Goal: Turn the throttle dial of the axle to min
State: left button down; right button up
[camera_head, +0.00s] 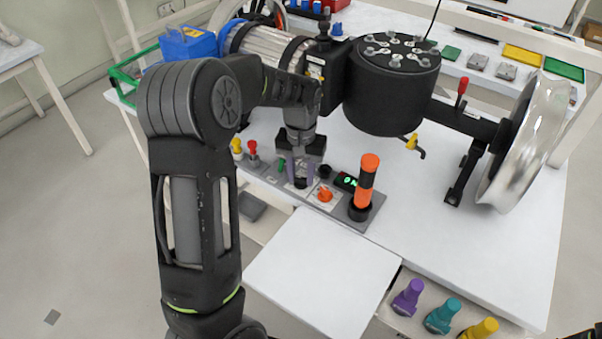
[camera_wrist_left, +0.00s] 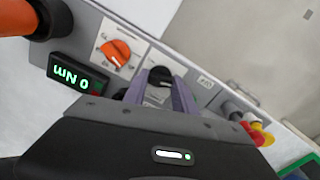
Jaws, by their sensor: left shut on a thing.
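The control panel (camera_head: 380,199) lies along the front edge of the bench, below the axle rig. My left gripper (camera_head: 300,176) reaches down to it with its purple fingers on both sides of a black dial (camera_head: 300,184). In the left wrist view the fingers are shut on this black dial (camera_wrist_left: 160,76). An orange dial (camera_wrist_left: 116,53) with a scale around it sits beside it and is free; it also shows in the head view (camera_head: 325,194). The labels are too small to tell which dial is the throttle. The right gripper is not in view.
A small display (camera_wrist_left: 76,76) with green characters and an orange and black post (camera_head: 367,182) stand beside the dials. Red (camera_head: 253,148) and yellow (camera_head: 237,146) knobs stand at the panel's left. The black drum (camera_head: 392,95) and wheel (camera_head: 528,145) rise behind.

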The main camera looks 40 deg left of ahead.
aim_at(301, 178)
pick_arm(q)
jog(key=shift+n, duration=1.2)
jog(key=c, duration=1)
grip_release()
notch_tip(301, 178, up, 8)
jog(key=shift+f, duration=0.1)
